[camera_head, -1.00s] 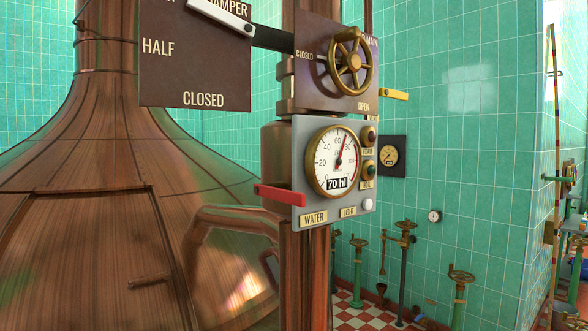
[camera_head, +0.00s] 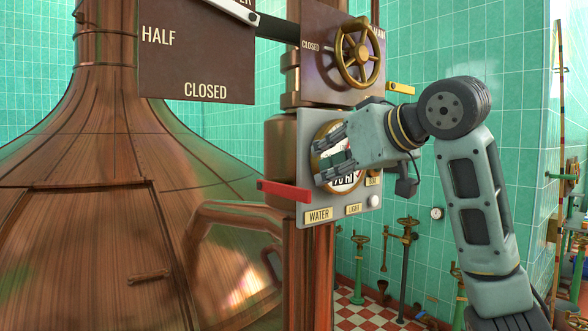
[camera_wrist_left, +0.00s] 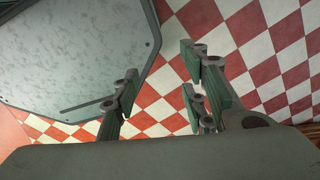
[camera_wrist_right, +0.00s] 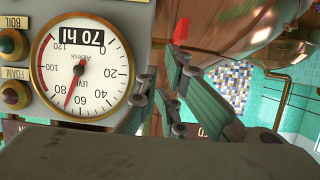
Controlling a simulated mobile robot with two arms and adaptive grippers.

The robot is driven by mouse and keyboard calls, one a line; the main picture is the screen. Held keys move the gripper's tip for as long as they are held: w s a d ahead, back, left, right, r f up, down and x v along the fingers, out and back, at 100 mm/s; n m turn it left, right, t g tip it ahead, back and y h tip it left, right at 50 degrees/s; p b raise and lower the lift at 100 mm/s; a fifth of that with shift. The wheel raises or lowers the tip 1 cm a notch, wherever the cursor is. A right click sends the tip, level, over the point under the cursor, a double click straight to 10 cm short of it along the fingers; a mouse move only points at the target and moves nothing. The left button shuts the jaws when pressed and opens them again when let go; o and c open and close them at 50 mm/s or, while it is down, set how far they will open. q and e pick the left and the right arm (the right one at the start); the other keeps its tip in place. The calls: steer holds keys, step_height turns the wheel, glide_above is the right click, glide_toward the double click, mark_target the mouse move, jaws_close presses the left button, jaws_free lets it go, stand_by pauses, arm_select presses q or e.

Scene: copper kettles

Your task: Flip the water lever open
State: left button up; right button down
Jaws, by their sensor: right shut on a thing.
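The red water lever (camera_head: 284,190) sticks out to the left at the lower left of the grey gauge panel (camera_head: 304,150), above the WATER label (camera_head: 318,215). My right gripper (camera_head: 324,158) is in front of the round gauge, just above and right of the lever.
A brass valve wheel (camera_head: 357,53) and a yellow handle (camera_head: 401,88) are above my right gripper. A large copper kettle (camera_head: 90,230) fills the left. A white LIGHT knob (camera_head: 374,201) sits at the panel's lower right. Open air lies left of the lever.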

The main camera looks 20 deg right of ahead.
steer(key=s+r+t, duration=0.1)
steer(key=s+r, duration=0.5)
steer(key=r, duration=0.1)
steer(key=y+p, duration=0.1)
steer(key=p, duration=0.3)
glide_above(281, 190)
steer(key=s+d, duration=0.2)
steer(key=s, duration=0.1)
steer(key=f, duration=0.3)
steer(key=shift+w+d+f, duration=0.1)
steer(key=shift+d+f, duration=0.1)
steer(key=f, duration=0.2)
steer(key=shift+s+f, duration=0.35)
steer(key=shift+s+d+f, duration=0.1)
steer(key=shift+d+f, duration=0.1)
steer(key=shift+f, duration=0.35)
arm_select(q)
steer(key=r, duration=0.4)
steer(key=shift+s+d+r, duration=0.15)
steer(key=shift+s+r, duration=0.25)
arm_select(e)
steer(key=shift+f, duration=0.15)
steer(key=shift+a, duration=0.1)
